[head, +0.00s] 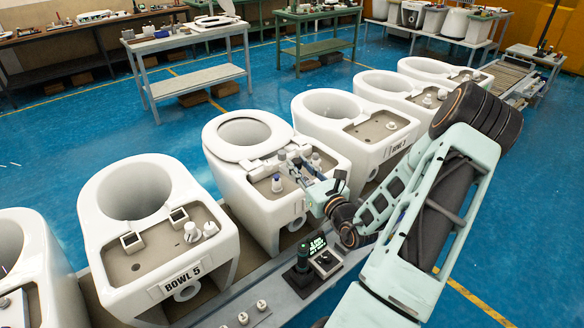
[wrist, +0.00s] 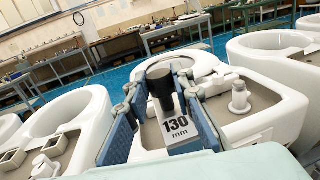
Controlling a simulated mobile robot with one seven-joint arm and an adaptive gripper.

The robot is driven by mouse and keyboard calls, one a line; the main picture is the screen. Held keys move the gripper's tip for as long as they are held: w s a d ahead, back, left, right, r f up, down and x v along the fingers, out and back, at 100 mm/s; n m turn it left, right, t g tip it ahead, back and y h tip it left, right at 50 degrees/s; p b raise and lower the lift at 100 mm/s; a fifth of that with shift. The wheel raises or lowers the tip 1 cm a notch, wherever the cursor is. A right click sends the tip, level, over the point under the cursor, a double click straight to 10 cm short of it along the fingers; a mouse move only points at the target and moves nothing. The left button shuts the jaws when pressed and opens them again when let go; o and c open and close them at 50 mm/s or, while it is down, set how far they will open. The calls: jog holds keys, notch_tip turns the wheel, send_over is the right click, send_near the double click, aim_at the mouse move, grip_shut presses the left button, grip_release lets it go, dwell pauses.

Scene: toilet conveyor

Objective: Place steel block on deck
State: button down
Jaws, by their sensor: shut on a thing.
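The steel block (wrist: 177,127), grey with a "130 mm" label, stands between the two blue finger pads of my gripper (wrist: 160,112) in the wrist view. A black cylinder (wrist: 160,84) rises at its top; I cannot tell whether it is part of the block. In the head view my gripper (head: 296,168) is over the brown deck (head: 262,188) of the middle white bowl, behind its seat ring. The block is mostly hidden by the fingers there. I cannot tell whether it touches the deck.
A white knob-shaped fitting (wrist: 239,97) stands on the deck to the right of my gripper in the wrist view. A white-and-blue fitting (head: 277,184) shows on the deck in the head view. Bowl 5 (head: 150,215) is to the left.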

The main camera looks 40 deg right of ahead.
jog(key=shift+w+d+r, duration=0.1)
jog(key=shift+w+r, duration=0.1)
jog(key=shift+r, duration=0.15)
jog(key=shift+w+d+f, duration=0.15)
jog(key=shift+w+d, duration=0.05)
jog(key=shift+w, duration=0.05)
jog(key=shift+w+d+f+b, duration=1.35)
jog(key=shift+w+f+b, duration=0.45)
jog(key=shift+f+b, duration=0.35)
jog(key=shift+w+d+f+b, duration=1.3)
jog(key=shift+w+f+b, duration=0.55)
jog(key=shift+f+b, duration=0.3)
jog(key=shift+w+d+f+b, duration=1.35)
jog(key=shift+w+f+b, duration=0.45)
jog(key=shift+f+b, duration=0.3)
jog(key=shift+f, duration=0.15)
jog(key=c, duration=1.7)
grip_release()
